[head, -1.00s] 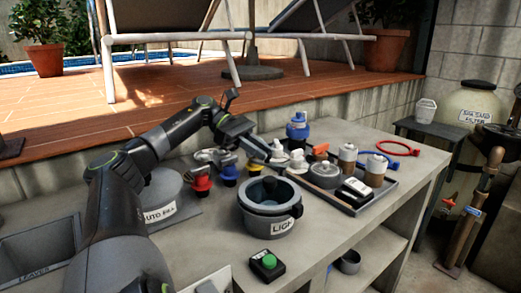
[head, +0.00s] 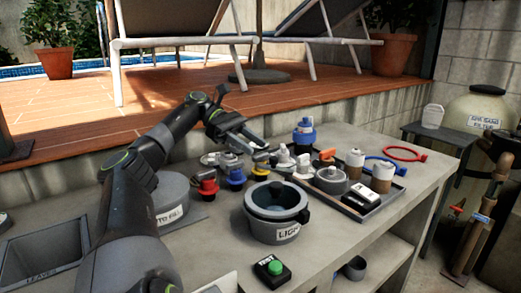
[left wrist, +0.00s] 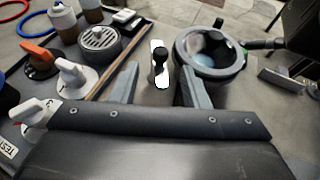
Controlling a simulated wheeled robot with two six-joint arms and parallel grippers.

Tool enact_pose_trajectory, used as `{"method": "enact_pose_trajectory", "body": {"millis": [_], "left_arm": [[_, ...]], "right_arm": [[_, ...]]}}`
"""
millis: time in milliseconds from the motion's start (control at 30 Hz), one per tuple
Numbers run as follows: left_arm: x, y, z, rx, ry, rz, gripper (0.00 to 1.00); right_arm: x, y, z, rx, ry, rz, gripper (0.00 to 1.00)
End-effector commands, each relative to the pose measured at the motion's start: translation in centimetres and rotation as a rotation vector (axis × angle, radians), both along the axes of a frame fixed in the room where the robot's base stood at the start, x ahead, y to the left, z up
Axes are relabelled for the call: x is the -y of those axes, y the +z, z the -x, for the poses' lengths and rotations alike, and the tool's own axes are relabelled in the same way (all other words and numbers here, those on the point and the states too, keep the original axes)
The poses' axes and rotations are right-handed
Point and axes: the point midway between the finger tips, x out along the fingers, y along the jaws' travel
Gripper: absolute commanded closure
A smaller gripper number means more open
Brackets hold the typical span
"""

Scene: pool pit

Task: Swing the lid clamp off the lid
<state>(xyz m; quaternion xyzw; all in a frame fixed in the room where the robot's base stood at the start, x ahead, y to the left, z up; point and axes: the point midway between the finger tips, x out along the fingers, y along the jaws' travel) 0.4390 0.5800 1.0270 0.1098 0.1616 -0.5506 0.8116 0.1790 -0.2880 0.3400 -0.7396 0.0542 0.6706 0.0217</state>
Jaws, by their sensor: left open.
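The grey pot labelled LIGHT (head: 262,228) stands on the bench, with a dark ring and a bluish inside. It also shows in the left wrist view (left wrist: 222,70). A small white piece with a black knob (left wrist: 159,62) lies beside the pot in the left wrist view; I cannot tell if it is the lid clamp. My left gripper (head: 262,147) is open above the bench, behind the pot. In the left wrist view its fingers (left wrist: 158,88) point toward the white piece, which shows in the gap between them. Nothing is gripped. My right gripper is out of view.
A tray (head: 370,208) with bottles and a round grey strainer (head: 331,180) is right of the pot. Red, yellow and blue valves (head: 208,187) stand left. A green button box (head: 271,273) is in front. A round AUTO FILL lid (head: 168,195) lies left.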

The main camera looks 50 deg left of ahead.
Motion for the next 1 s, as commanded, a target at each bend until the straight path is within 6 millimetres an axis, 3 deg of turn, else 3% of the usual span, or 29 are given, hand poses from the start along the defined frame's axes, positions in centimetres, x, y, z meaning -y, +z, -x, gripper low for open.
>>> {"method": "enact_pose_trajectory", "body": {"millis": [300, 1000], "left_arm": [[-1.8, 0.8, 0.7, 0.0, -0.001, 0.001, 0.59], [-1.9, 1.2, 0.8, 0.0, -0.001, 0.0, 0.59]], "right_arm": [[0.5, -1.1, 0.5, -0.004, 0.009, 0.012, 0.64], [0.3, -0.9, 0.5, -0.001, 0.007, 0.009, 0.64]]}}
